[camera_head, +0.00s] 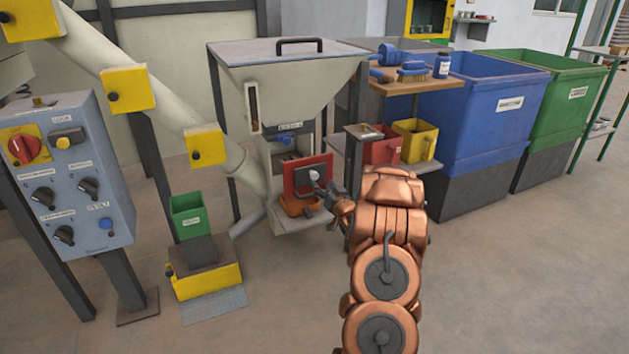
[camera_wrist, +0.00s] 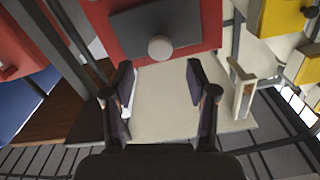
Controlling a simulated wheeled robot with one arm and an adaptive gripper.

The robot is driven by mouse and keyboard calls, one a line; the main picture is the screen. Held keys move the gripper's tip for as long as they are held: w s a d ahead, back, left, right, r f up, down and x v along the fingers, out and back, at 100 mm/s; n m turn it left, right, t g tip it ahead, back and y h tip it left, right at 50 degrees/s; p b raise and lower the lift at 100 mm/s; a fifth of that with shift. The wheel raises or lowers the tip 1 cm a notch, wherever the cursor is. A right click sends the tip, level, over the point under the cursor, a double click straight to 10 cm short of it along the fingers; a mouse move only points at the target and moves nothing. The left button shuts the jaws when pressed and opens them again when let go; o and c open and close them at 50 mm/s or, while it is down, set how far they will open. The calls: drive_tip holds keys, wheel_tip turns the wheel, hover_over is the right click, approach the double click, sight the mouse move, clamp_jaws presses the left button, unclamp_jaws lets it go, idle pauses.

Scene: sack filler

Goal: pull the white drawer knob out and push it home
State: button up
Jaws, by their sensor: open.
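The white drawer knob (camera_wrist: 160,47) is round and sits on a dark grey plate (camera_wrist: 190,30) on a red panel (camera_wrist: 105,25) in the wrist view. In the head view the knob (camera_head: 314,174) shows small on the red front of the hopper machine (camera_head: 290,90). My gripper (camera_wrist: 160,80) is open and empty, its two fingers spread to either side below the knob in the wrist view. No contact with the knob shows there. In the head view my gripper (camera_head: 326,190) is close in front of the red panel, its fingertips too small to make out clearly.
An orange tray (camera_head: 297,207) is below the panel. A red bin (camera_head: 382,150) and a yellow bin (camera_head: 415,140) stand on a shelf to the right, close to my arm. A green box (camera_head: 189,215) and a control box (camera_head: 75,170) stand left. The front floor is clear.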

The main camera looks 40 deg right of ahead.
sight(315, 177)
drive_tip(key=b+x, duration=0.1)
drive_tip(key=x, duration=0.5)
drive_tip(key=shift+f+b, duration=0.15)
drive_tip(key=shift+b, duration=0.15)
drive_tip(key=shift+w+d, duration=0.15)
drive_tip(key=shift+w, duration=0.35)
drive_tip(key=shift+c, duration=0.5)
clamp_jaws()
